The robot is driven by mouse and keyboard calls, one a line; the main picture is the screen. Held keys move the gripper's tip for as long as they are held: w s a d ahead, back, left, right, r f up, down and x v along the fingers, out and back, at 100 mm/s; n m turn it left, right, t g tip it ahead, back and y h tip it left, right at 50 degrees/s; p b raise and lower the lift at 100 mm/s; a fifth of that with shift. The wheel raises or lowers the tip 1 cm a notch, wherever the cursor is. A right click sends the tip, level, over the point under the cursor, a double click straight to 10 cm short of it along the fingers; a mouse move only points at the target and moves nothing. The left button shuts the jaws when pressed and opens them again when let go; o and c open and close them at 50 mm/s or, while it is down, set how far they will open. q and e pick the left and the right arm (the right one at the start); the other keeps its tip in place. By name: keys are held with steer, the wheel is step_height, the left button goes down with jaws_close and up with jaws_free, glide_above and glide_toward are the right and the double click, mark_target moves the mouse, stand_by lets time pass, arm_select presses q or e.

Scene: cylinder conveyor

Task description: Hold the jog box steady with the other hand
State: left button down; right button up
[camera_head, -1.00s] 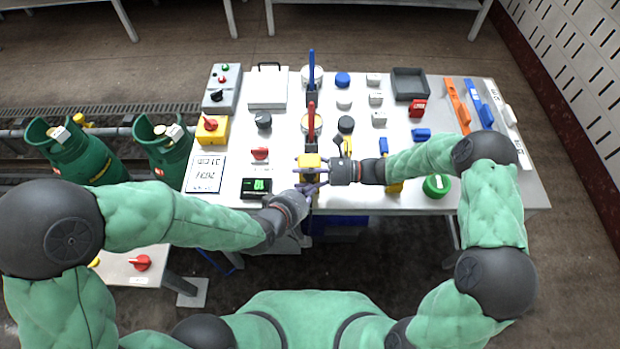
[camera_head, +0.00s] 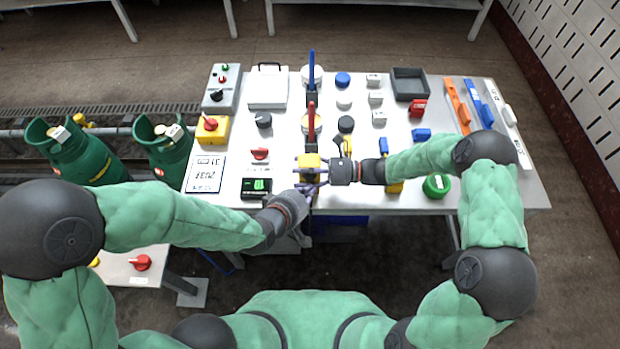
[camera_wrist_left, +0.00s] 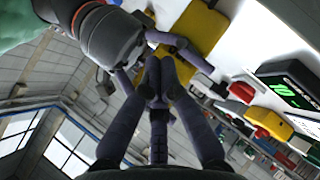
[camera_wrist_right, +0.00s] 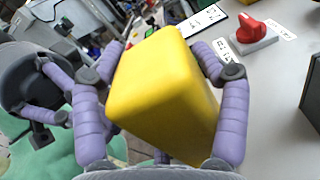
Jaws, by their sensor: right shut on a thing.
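The jog box (camera_head: 310,161) is a yellow block near the front edge of the table. My right gripper (camera_head: 311,170) is shut on it, with purple fingers along opposite sides. The yellow block fills the middle of the right wrist view (camera_wrist_right: 165,90), tilted in that picture. My left gripper (camera_head: 312,188) is just in front of and below the box at the table edge. In the left wrist view its fingers (camera_wrist_left: 160,72) are drawn together at the tips, with nothing visible between them. The yellow box (camera_wrist_left: 192,35) shows beyond these tips; whether they touch it is unclear.
A black device with a green screen (camera_head: 257,188) lies left of the grippers, with a red knob (camera_head: 260,154) behind it. Upright red (camera_head: 311,120) and blue (camera_head: 311,68) levers stand behind the box. A green round piece (camera_head: 436,185) lies right. Small parts crowd the table.

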arm_select(q)
steer(key=shift+w, duration=0.15)
arm_select(e)
steer(key=shift+f, duration=0.15)
arm_select(q)
steer(key=shift+w, duration=0.3)
steer(key=shift+w, duration=0.4)
stand_by(3.2)
steer(key=shift+s, duration=0.1)
stand_by(0.6)
steer(key=shift+s, duration=0.75)
steer(key=s, duration=0.5)
steer(key=shift+d, duration=0.1)
stand_by(1.0)
